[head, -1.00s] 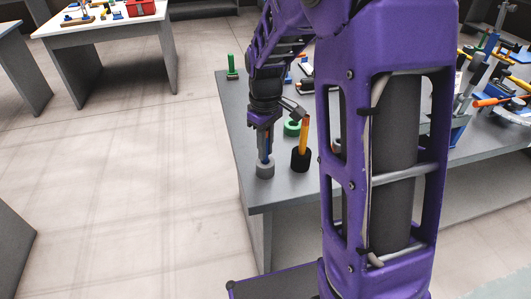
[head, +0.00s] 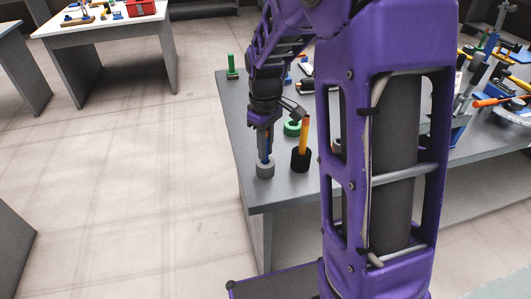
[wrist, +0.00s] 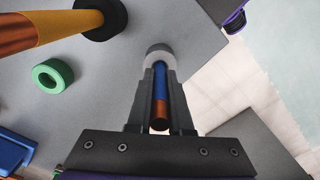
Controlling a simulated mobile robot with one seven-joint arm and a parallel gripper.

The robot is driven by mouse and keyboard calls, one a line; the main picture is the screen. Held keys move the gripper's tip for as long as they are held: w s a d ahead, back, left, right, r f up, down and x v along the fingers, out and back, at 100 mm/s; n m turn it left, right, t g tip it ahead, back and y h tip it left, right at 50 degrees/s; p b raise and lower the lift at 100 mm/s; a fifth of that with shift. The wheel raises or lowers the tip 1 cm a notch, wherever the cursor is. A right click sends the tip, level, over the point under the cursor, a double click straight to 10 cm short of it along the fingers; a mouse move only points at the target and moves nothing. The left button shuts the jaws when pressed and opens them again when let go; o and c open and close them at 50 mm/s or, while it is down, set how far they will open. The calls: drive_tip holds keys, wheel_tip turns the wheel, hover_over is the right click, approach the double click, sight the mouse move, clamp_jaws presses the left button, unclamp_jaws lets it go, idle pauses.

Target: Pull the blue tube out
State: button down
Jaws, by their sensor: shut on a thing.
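The blue tube (wrist: 160,82) stands upright with its lower end in a grey round holder (head: 265,170) near the table's front left corner. Its near end in the wrist view is copper-orange. The grey holder also shows in the wrist view (wrist: 160,50). My gripper (head: 265,150) points down over the holder and is shut on the tube. In the wrist view its two dark fingers (wrist: 160,74) lie on either side of the tube. The fingers hide part of the tube in the head view.
An orange tube (head: 305,133) stands in a black holder (head: 301,159) just right of my gripper. A green ring (head: 291,128) lies behind it. A green upright piece (head: 232,67) stands at the table's far left. My arm hides the table's middle.

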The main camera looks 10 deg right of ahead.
drive_tip(key=shift+r+p, duration=0.55)
drive_tip(key=shift+r, duration=0.15)
drive_tip(key=shift+r+p, duration=2.15)
drive_tip(key=shift+r, duration=0.6)
drive_tip(key=shift+r+p, duration=0.6)
drive_tip(key=shift+r, duration=2.1)
